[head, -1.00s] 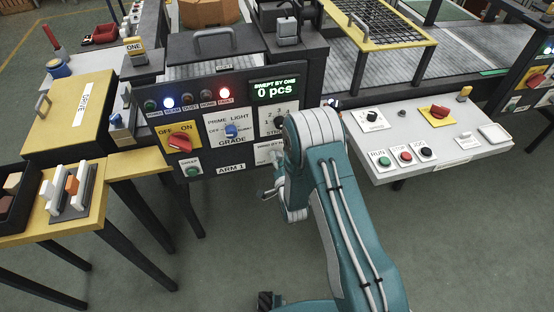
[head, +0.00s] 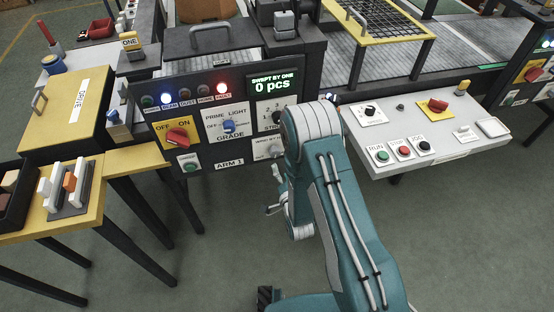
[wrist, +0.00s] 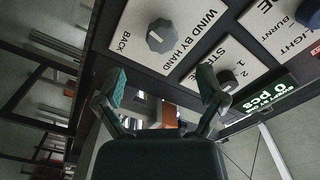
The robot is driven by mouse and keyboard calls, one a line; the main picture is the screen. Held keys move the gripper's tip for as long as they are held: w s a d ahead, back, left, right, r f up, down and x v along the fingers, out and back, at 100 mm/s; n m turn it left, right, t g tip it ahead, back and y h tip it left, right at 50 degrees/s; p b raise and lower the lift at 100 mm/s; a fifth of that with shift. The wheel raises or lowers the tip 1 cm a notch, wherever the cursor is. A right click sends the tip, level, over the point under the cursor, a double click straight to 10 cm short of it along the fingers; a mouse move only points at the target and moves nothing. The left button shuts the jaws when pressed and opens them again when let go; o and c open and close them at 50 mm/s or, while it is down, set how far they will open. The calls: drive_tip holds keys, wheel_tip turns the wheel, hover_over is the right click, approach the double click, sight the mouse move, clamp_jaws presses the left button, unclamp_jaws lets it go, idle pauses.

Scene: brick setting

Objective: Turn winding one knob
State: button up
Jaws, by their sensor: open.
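The winding knob is a grey knob (wrist: 161,36) on a white plate marked "WIND BY HAND" and "BACK" in the wrist view. In the head view the knob (head: 276,147) is partly hidden by my arm, low on the right of the ARM 1 panel (head: 198,164). My gripper (wrist: 162,86) is open, its two fingers apart and nothing between them. The knob shows beyond the fingertips, clear of them.
The panel also has a blue GRADE knob (head: 229,126), a red OFF/ON switch (head: 177,136) and a screen reading "0 pcs" (head: 272,85). A button console (head: 440,148) stands right. The floor in front is open.

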drive_tip(key=v, duration=0.5)
drive_tip(key=shift+w, duration=0.15)
idle(0.8)
drive_tip(key=w+d+r+n+g+h, duration=0.2)
drive_tip(key=d+r+g, duration=0.1)
drive_tip(key=r, duration=0.8)
drive_tip(key=w+d+r+n+g+h, duration=0.1)
drive_tip(key=d+r+n+g, duration=0.2)
drive_tip(key=r, duration=0.8)
drive_tip(key=s+d+r+n+g, duration=0.1)
drive_tip(key=s+r, duration=0.3)
drive_tip(key=s, duration=0.4)
drive_tip(key=s+d+r+n+g+h, duration=0.1)
drive_tip(key=s+d+r+g, duration=0.2)
drive_tip(key=s, duration=0.5)
drive_tip(key=s+d+r+g+h, duration=0.1)
drive_tip(key=s+d+r, duration=0.2)
drive_tip(key=s, duration=0.6)
drive_tip(key=shift+d+r+n+g, duration=0.2)
drive_tip(key=shift+r+n+g, duration=0.2)
drive_tip(key=shift+r, duration=0.5)
